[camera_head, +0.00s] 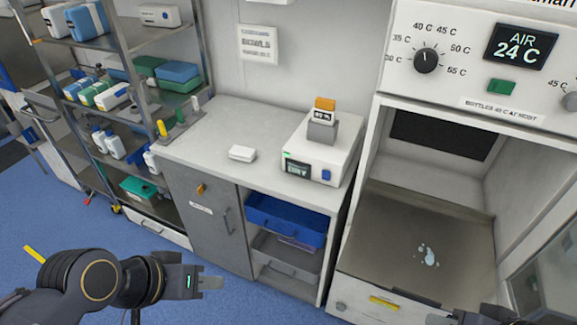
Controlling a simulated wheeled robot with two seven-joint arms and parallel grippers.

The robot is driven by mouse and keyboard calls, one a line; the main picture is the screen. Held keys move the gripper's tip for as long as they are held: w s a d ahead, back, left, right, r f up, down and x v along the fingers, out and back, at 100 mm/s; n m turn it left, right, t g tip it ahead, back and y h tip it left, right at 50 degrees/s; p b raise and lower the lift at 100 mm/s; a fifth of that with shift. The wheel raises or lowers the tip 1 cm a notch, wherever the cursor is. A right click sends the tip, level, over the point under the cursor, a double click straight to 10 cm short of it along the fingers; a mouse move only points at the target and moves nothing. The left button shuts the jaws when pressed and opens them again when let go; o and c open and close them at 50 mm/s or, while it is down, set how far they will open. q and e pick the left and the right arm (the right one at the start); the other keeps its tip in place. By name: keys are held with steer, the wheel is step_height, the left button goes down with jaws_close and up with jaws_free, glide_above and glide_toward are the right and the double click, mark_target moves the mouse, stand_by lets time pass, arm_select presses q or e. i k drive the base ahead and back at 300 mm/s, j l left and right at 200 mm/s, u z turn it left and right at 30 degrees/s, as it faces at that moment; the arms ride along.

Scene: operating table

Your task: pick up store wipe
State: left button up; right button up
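A small white folded item (242,153), which looks like the wipe, lies flat on the grey counter (205,140), left of a white device. My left gripper (212,283) is low in front of the counter's cabinet, over the blue floor, well apart from the white item. Its fingers show edge-on with nothing visible in them; I cannot tell whether they are open. My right gripper (440,319) shows only partly at the bottom right edge, and its state is unclear.
A warming cabinet (385,200) stands open at right, with a small clear puddle (427,255) on its metal floor. The white device (305,165) sits on the counter. A loaded shelf rack (130,70) stands at left. Blue floor (60,220) is open in front.

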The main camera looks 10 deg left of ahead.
mark_target(244, 154)
steer(key=j+z, duration=0.1)
steer(key=z, duration=0.35)
steer(key=j+z, duration=0.1)
steer(key=z, duration=0.3)
steer(key=j+z, duration=0.1)
steer(key=z, duration=0.35)
steer(key=k+j+z, duration=0.1)
steer(key=j+z, duration=0.15)
steer(key=j, duration=0.15)
steer(key=k+j+z, duration=0.1)
steer(key=j+z, duration=0.15)
steer(key=j, duration=0.15)
steer(key=k+j+z, duration=0.15)
steer(key=j+z, duration=0.15)
steer(key=k+j+z, duration=0.25)
steer(key=j, duration=0.2)
steer(key=k+j+z, duration=0.25)
steer(key=k+j, duration=0.2)
steer(key=j, duration=0.15)
steer(key=k+j, duration=0.15)
steer(key=j, duration=0.2)
steer(key=k+j+z, duration=0.1)
steer(key=j, duration=0.25)
steer(key=k+j, duration=0.25)
steer(key=j, duration=0.1)
